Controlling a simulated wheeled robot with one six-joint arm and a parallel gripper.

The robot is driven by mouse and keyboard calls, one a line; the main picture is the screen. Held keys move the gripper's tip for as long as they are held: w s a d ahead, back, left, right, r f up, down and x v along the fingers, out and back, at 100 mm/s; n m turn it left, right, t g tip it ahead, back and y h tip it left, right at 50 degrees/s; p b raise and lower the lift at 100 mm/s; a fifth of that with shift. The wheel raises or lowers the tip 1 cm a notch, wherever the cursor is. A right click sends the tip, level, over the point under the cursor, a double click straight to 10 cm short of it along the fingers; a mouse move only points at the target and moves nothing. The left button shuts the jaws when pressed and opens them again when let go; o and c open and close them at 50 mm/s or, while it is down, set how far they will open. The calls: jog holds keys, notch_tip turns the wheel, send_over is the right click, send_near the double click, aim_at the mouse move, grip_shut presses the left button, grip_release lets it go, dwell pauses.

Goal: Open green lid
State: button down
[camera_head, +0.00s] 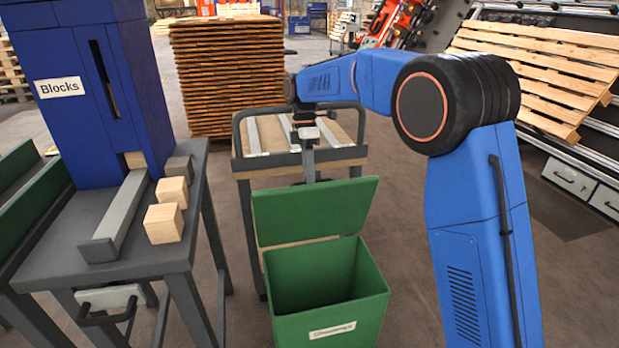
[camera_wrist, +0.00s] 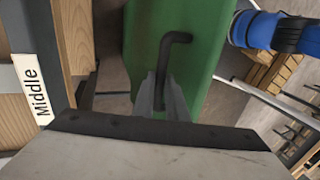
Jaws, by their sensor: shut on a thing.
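The green lid (camera_head: 313,207) stands raised and tilted up at the back of the green bin (camera_head: 327,321), whose inside shows open. My gripper (camera_head: 309,179) is at the lid's upper edge, partly hidden behind it. In the wrist view the lid (camera_wrist: 203,42) fills the upper middle and carries a black bent handle (camera_wrist: 176,38). The grey fingers of my gripper (camera_wrist: 163,95) are shut around the handle's lower part.
A grey table (camera_head: 140,244) with wooden blocks (camera_head: 164,223) and a blue "Blocks" dispenser (camera_head: 95,100) stands at left. A cart (camera_head: 298,165) is just behind the bin. Stacked pallets (camera_head: 228,75) stand further back. Floor is clear right of the bin.

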jog(key=shift+f, duration=0.3)
jog(key=c, duration=1.8)
grip_release()
jog(key=shift+o, duration=0.2)
jog(key=shift+r, duration=0.1)
jog(key=shift+r, duration=0.1)
notch_tip(320, 180, up, 10)
jog(key=shift+c, duration=0.7)
